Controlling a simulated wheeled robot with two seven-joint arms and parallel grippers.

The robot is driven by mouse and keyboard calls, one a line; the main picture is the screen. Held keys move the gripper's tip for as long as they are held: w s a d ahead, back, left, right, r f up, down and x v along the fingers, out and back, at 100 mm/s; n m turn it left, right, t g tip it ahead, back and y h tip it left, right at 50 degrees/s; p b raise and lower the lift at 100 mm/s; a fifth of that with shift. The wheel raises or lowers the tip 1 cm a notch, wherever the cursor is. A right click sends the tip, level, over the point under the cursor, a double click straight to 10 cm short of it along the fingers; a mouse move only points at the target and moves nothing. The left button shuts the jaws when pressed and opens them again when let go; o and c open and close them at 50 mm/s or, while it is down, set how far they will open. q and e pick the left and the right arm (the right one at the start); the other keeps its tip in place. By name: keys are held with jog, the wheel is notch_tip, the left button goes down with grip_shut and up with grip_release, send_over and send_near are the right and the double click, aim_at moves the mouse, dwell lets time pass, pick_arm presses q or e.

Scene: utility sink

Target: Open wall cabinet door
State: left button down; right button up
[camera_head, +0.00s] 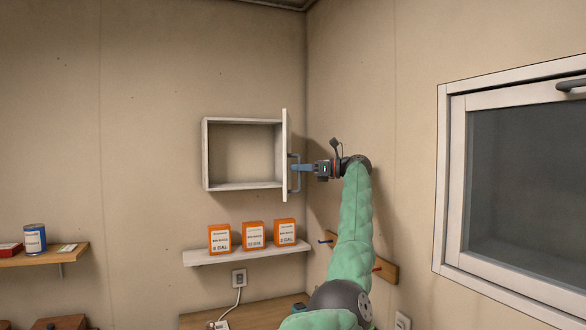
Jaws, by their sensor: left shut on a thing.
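The wall cabinet (205,155) is a small white box on the back wall near the corner. Its inside is empty. Its door (285,140) is swung out on the right side and shows nearly edge-on, so the inside is in full view. A grey bar handle (298,158) is on the door's right-hand face. My left gripper (298,168) reaches in from the right with its fingers shut on the handle. The green arm rises to it from the bottom of the view. My right gripper is not in view.
A white shelf (200,258) below the cabinet holds orange boxes (253,236). A wooden peg rail (389,270) is on the right wall behind my arm. A framed window (450,180) is at the far right. A wooden shelf (75,255) with a blue can (35,239) is at left.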

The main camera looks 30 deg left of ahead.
pick_arm(q)
jog(key=shift+w+d+r, duration=0.1)
jog(key=shift+w+d, duration=0.05)
jog(key=shift+d, duration=0.05)
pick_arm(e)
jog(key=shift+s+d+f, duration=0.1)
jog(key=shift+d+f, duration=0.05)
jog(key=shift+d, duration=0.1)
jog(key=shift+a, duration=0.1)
